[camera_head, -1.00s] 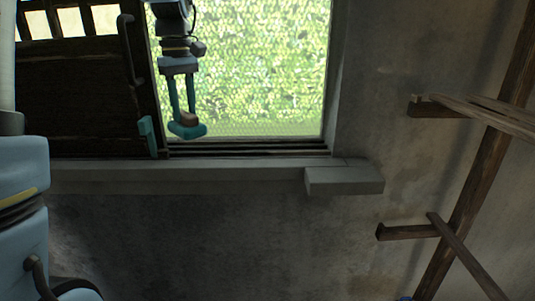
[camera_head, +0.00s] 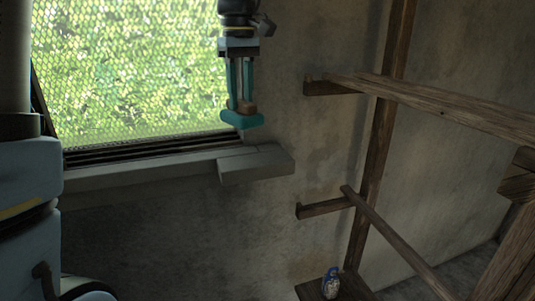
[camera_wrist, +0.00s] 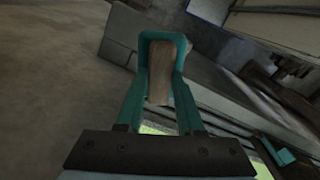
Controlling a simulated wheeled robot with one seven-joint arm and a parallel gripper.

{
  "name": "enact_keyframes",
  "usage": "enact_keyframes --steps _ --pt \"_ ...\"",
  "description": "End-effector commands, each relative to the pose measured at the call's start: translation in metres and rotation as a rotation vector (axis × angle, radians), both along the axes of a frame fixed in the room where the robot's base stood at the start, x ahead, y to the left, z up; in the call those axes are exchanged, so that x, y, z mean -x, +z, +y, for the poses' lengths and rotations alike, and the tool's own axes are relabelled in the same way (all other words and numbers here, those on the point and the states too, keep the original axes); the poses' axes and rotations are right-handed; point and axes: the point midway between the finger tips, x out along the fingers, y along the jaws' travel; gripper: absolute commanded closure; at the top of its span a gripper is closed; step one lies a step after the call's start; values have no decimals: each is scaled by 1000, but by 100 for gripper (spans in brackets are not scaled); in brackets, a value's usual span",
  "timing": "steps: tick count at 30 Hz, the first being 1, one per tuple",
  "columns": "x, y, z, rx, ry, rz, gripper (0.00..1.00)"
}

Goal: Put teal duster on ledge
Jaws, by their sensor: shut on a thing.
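My gripper (camera_head: 242,108) hangs downward with two teal fingers in front of the window's right edge. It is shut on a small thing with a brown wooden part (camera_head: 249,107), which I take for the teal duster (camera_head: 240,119). In the wrist view the brown part (camera_wrist: 159,86) lies between the teal fingers (camera_wrist: 160,62); teal on the fingers and the duster is hard to tell apart. The ledge (camera_head: 257,167) is a grey slab jutting from the right end of the window sill. In the head view the duster appears above the slab, with a gap between them.
The grey sill (camera_head: 140,172) runs left from the slab under the mesh window (camera_head: 130,75). A wooden loom frame (camera_head: 385,130) with crossbars stands to the right. A small blue and pale object (camera_head: 331,284) sits low on a wooden board (camera_head: 350,287).

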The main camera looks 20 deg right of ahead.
Motion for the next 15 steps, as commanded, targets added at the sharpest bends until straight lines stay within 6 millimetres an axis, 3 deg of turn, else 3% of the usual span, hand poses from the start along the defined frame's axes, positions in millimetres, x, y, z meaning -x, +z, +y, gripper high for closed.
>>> enact_keyframes --steps 6,15 --pt "1 -39 1 -4 0 5 100" --pt "1 -73 1 -3 0 4 100"
